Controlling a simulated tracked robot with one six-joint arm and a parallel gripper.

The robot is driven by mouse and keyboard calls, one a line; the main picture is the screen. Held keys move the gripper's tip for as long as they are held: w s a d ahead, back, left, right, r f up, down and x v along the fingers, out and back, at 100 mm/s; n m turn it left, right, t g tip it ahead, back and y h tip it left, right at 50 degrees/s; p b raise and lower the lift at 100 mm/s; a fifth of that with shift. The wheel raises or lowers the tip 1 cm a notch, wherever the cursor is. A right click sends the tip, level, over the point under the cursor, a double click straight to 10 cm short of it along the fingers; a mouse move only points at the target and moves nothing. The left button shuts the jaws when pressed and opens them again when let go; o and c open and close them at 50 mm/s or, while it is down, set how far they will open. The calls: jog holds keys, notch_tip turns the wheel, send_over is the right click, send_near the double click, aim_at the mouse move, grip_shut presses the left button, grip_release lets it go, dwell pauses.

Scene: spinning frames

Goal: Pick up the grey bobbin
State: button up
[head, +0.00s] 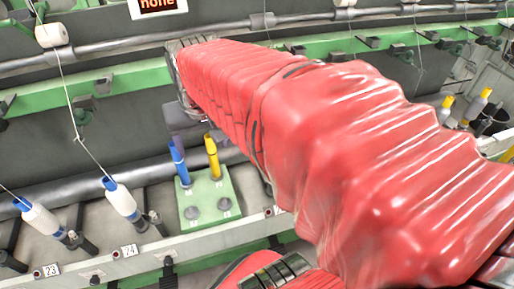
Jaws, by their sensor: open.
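My gripper (190,130) shows only in part, as a dark grey shape below the far end of my red-sleeved arm, just above and behind the green block. It is open; its fingertips are not clear. The green block (215,188) holds a blue bobbin (179,163) and a yellow bobbin (212,158), both upright at its back. Two short grey pegs (192,212) stand at its front. I cannot make out a clear grey bobbin; my arm hides much of the middle and right.
White yarn bobbins with blue tops (122,201) lean on the spindle rail at left, with threads running up from them. A long grey roller (150,170) passes behind the block. Yellow-topped bobbins (476,104) stand at far right. A pale numbered rail (180,244) runs in front.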

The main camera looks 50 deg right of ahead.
jog(key=s+d+f+m+g, duration=0.1)
jog(key=d+f+m, duration=0.1)
jog(key=d, duration=0.6)
jog(key=s+d+f+m+g, duration=0.1)
jog(key=d+f+m, duration=0.2)
jog(key=d, duration=0.5)
jog(key=s+d+f+m+g+y, duration=0.1)
jog(key=d+f+m, duration=0.1)
jog(key=d, duration=0.7)
jog(key=shift+f+m, duration=0.35)
jog(key=shift+m, duration=0.55)
jog(key=shift+a, duration=0.1)
notch_tip(320, 180, down, 9)
jog(key=shift+r, duration=0.2)
jog(key=shift+a+f, duration=0.1)
jog(key=shift+f, duration=2.45)
jog(key=shift+c, duration=0.5)
